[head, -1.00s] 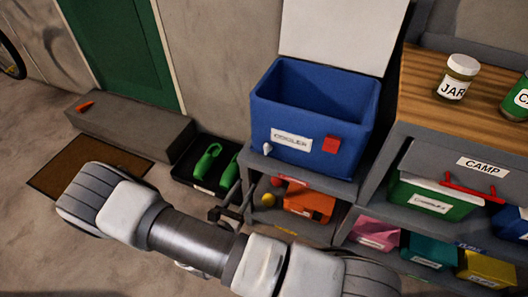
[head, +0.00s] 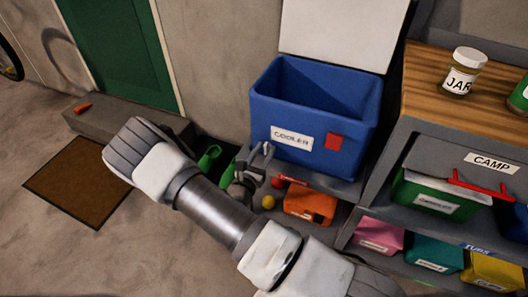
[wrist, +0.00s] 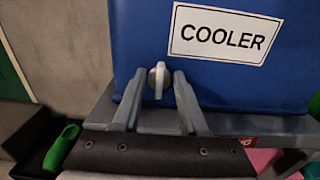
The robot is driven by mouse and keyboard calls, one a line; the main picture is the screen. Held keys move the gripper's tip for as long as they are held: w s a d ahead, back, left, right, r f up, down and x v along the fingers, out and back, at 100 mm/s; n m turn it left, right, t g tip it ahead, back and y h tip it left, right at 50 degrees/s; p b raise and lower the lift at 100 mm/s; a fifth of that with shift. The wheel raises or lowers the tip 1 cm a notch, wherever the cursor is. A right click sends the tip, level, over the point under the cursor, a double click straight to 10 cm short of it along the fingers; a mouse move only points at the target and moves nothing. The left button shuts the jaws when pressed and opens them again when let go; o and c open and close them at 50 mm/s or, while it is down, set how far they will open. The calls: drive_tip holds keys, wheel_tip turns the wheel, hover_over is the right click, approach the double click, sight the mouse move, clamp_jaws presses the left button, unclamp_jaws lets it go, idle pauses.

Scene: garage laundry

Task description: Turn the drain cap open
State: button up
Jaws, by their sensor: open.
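The blue cooler (head: 318,115) stands on a grey shelf with its lid raised. It also fills the upper part of the wrist view (wrist: 135,50). The drain cap (wrist: 158,78) is a small pale grey knob on the cooler's lower front left, left of and below the COOLER label (wrist: 222,33). My gripper (wrist: 155,80) is open, with one finger on each side of the cap in the picture. I cannot tell whether either finger touches it. In the head view my gripper (head: 261,155) is at the cooler's lower left corner and hides the cap.
Below the cooler, an orange box (head: 310,204) and a yellow ball (head: 268,202) sit on the lower shelf. Green shoes (head: 209,158) lie to the left. A wooden counter with a jar (head: 463,72) and camp bins stands right.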

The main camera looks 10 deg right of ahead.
drive_tip(key=shift+c, duration=0.3)
clamp_jaws()
drive_tip(key=n+p, duration=0.3)
drive_tip(key=shift+a+r+n, duration=0.1)
drive_tip(key=shift+r+n, duration=0.05)
drive_tip(key=shift+n, duration=0.25)
drive_tip(key=n+p, duration=0.2)
drive_tip(key=n, duration=0.2)
drive_tip(key=shift+w+a+n+p, duration=0.1)
drive_tip(key=shift+a+n+p, duration=0.05)
drive_tip(key=shift+n+p, duration=0.2)
drive_tip(key=n, duration=0.2)
drive_tip(key=n+p, duration=0.1)
drive_tip(key=n, duration=0.1)
drive_tip(key=shift+f, duration=0.35)
drive_tip(key=shift+f+n+p, duration=0.15)
drive_tip(key=shift+n+p, duration=0.2)
drive_tip(key=shift+n, duration=1.05)
drive_tip(key=shift+f+n+p, duration=0.1)
drive_tip(key=shift+n+p, duration=0.2)
drive_tip(key=shift+n, duration=1.05)
